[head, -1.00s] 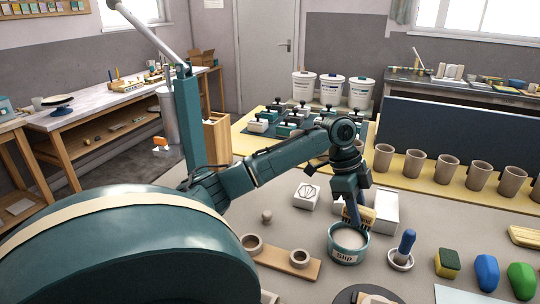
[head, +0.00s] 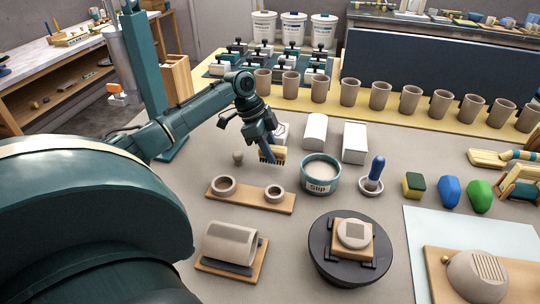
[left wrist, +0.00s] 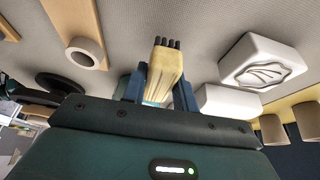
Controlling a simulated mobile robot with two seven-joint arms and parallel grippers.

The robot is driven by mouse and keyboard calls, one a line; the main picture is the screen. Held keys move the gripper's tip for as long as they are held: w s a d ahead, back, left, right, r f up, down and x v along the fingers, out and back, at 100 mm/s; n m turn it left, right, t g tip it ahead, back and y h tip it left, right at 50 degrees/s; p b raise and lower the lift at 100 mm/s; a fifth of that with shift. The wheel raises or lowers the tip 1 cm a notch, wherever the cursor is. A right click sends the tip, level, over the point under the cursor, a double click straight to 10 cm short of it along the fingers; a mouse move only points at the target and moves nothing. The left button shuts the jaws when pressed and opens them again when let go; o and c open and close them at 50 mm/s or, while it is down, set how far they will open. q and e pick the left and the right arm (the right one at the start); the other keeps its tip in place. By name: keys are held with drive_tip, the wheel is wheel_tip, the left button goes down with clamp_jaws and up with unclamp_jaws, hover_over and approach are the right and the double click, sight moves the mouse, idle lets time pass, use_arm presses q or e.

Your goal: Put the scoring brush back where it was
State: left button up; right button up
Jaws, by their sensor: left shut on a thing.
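The scoring brush (head: 273,155) has a pale wooden body and dark bristles. My left gripper (head: 266,142) is shut on it, with the bristles pointing down in the head view. It hangs just left of the slip tub (head: 321,186), behind the wooden strip with two clay rings (head: 250,198). Whether the bristles touch the table I cannot tell. In the left wrist view the brush (left wrist: 163,68) sits between the two blue fingers (left wrist: 160,88), bristles away from the palm. My right gripper is not in view.
A shell-marked white block (left wrist: 262,62) stands close by, partly hidden behind my gripper in the head view. Two white blocks (head: 315,130) (head: 354,143) stand behind the tub. A small clay knob (head: 238,157) lies left of the brush. A dark turntable (head: 318,262) stands in front.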

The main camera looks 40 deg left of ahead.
use_arm(q)
drive_tip(key=shift+f, duration=1.4)
drive_tip(key=shift+f, duration=0.1)
drive_tip(key=o, duration=0.9)
drive_tip(key=shift+o, duration=0.2)
drive_tip(key=v, duration=1.2)
drive_tip(key=shift+d, duration=0.1)
